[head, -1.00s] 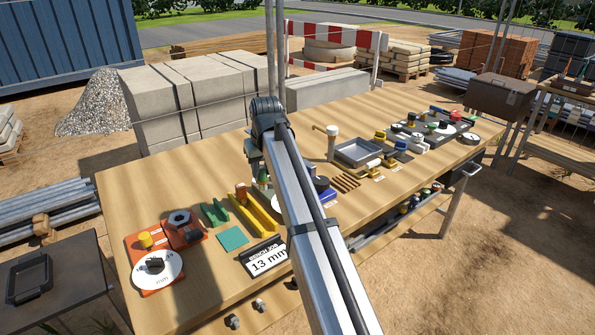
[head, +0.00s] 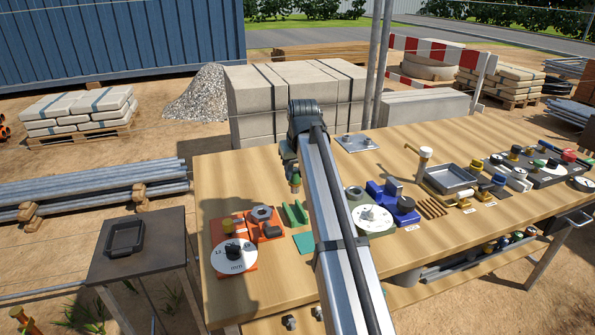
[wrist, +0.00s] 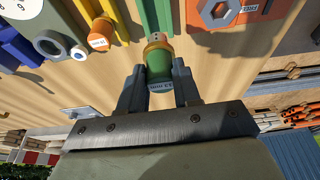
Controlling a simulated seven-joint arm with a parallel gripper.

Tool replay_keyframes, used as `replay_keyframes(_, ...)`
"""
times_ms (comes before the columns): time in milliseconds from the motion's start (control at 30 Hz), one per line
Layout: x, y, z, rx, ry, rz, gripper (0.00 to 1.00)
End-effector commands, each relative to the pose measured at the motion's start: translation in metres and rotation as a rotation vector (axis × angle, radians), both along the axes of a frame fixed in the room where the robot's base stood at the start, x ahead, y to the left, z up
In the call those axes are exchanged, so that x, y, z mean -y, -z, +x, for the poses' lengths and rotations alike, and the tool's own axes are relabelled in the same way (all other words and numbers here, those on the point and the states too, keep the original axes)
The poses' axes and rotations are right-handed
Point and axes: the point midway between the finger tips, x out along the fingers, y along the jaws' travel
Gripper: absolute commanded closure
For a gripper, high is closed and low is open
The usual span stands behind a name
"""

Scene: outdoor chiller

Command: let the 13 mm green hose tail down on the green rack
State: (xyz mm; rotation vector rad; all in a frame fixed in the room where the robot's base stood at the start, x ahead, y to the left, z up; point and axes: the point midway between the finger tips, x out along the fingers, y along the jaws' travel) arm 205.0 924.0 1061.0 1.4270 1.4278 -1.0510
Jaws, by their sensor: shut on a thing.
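The 13 mm hose tail (wrist: 159,68) is a green fitting with a brass-coloured end and a printed label. My gripper (wrist: 160,82) is shut on it, one jaw on each side. In the head view the hose tail (head: 295,181) hangs below my gripper (head: 292,163), at the far side of the green rack. The green rack (head: 294,214) is a small channel-shaped block on the table, right of the orange station. In the wrist view the brass end points toward the racks, apart from them as far as I can tell. My arm hides the yellow rack in the head view.
The orange station (head: 233,254) with a white dial stands left of the green rack, with a flat green square (head: 303,243) in front. A green-grey dial station (head: 371,218) and a blue fixture (head: 394,200) stand right of my arm. Bare wood (head: 230,180) lies at the back left.

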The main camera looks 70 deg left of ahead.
Motion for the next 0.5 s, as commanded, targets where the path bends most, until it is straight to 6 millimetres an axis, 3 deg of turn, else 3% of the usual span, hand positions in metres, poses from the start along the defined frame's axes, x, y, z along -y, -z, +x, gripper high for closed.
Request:
replay_keyframes(233, 0.001, 0.008, 0.000, 0.000, 0.001, -0.001, 1.00)
replay_keyframes(500, 0.001, 0.032, 0.000, 0.000, 0.001, -0.001, 1.00)
